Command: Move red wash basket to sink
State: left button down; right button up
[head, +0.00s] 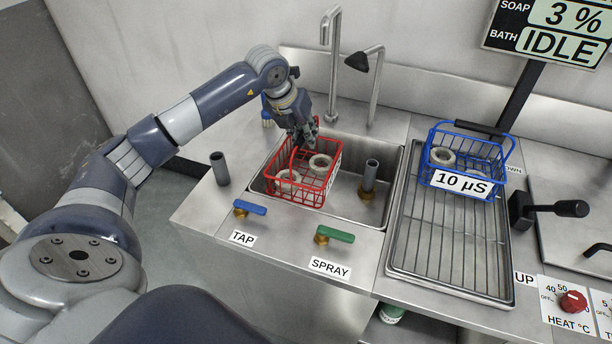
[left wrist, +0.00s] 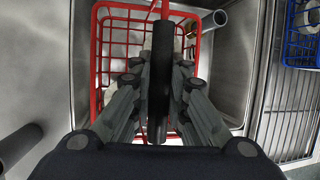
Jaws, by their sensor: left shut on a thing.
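The red wash basket (head: 318,190) is at the left part of the steel sink (head: 345,208), with pale ring-shaped parts (head: 320,162) inside it. My left gripper (head: 304,136) is above the basket and shut on its handle. In the left wrist view, the dark handle grip (left wrist: 162,65) runs between the fingers of my left gripper (left wrist: 161,85), with the red rim (left wrist: 97,60) around them. I cannot tell whether the basket's bottom touches the sink floor. My right gripper is not in view.
A grey upright tube (head: 370,176) stands in the sink, right of the basket. A tall faucet (head: 333,60) and a spray spout (head: 376,80) rise behind. The blue basket (head: 462,160) sits on the drain rack (head: 440,240) to the right. Blue (head: 250,207) and green (head: 335,234) valve levers line the front.

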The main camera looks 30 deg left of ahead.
pick_arm(q)
jog(key=p, duration=0.1)
send_near(305, 176)
jog(key=w+f, duration=0.4)
jog(key=shift+w+d+f, duration=0.25)
jog(key=shift+w+d, duration=0.1)
jog(key=shift+f, duration=0.7)
notch_tip(305, 176, down, 4)
jog(key=shift+r, duration=0.2)
jog(key=shift+f, duration=0.1)
jog(key=c, duration=1.6)
grip_release()
jog(key=shift+s+f, duration=0.1)
jog(key=shift+s, duration=0.05)
jog(key=shift+o, duration=0.2)
